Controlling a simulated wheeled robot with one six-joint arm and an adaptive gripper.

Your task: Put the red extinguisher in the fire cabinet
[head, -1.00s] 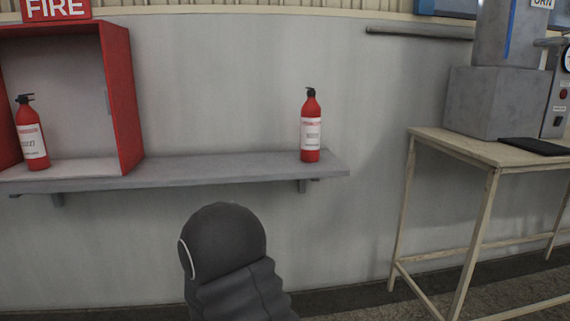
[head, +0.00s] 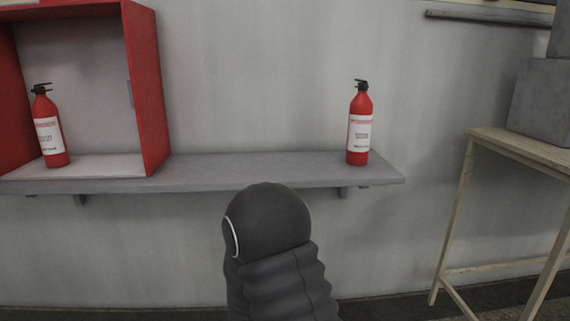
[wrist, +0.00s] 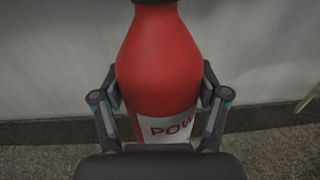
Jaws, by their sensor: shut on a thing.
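In the wrist view my gripper (wrist: 160,84) is shut on a red extinguisher (wrist: 158,62), with a finger on each side of its body. Its white label reads "POW", the rest cut off, and its top is out of frame. The head view does not show this extinguisher or my gripper. The red fire cabinet (head: 149,90) stands open-fronted at the left of the head view, on a grey shelf. A second red extinguisher (head: 49,130) stands upright inside it, towards its left side. A third red extinguisher (head: 359,128) stands upright near the shelf's right end.
The grey shelf (head: 250,168) is clear between the cabinet and the extinguisher at its right end. The cabinet floor is bare right of the extinguisher inside. A wooden table (head: 519,147) with grey blocks (head: 545,105) stands at the right. A grey bar (head: 480,17) runs along the wall.

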